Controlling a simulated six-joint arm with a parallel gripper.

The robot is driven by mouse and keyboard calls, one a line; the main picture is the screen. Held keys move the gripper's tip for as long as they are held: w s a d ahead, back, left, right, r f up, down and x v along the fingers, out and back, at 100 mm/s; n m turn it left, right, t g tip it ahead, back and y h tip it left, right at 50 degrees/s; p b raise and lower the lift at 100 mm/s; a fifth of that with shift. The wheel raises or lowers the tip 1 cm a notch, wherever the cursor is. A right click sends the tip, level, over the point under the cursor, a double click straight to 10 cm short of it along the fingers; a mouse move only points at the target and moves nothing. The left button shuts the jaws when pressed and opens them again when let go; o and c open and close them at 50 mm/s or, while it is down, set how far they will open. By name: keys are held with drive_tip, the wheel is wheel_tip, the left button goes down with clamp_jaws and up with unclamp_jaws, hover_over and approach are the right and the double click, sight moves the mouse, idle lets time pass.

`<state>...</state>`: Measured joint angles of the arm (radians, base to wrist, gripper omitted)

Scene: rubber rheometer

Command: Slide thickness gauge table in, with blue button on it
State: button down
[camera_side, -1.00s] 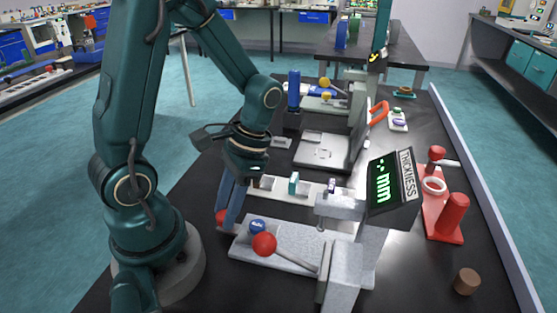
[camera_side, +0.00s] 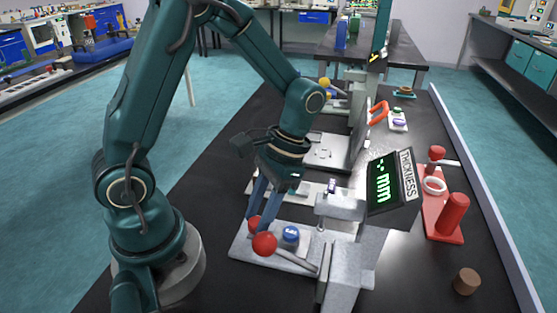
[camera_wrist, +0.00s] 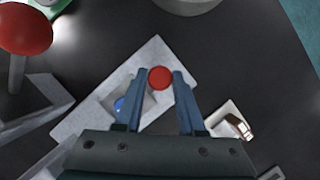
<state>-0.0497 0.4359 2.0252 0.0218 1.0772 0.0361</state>
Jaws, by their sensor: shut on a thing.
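The thickness gauge (camera_side: 345,255) is a grey stand on a pale base, with a green-lit display (camera_side: 382,182). The blue button (camera_side: 290,234) sits on its sliding table, left of the gauge head. The button also shows in the wrist view (camera_wrist: 119,104), partly hidden by my left finger. The table's small red knob (camera_side: 253,222) is at its left end; in the wrist view the knob (camera_wrist: 160,78) lies between my fingertips. My gripper (camera_side: 257,216) points down and is shut on this knob. The fingers hide part of the table.
A larger red lever ball (camera_side: 264,244) stands in front of the knob, close to my fingers. A red stand (camera_side: 445,215) and a brown cylinder (camera_side: 467,281) are to the right. Other instruments stand behind.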

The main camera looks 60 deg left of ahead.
sight(278, 229)
drive_tip(key=shift+w+d, duration=0.55)
drive_tip(key=shift+w, duration=0.05)
drive_tip(key=c, duration=0.5)
unclamp_jaws()
drive_tip(key=shift+v, duration=2.6)
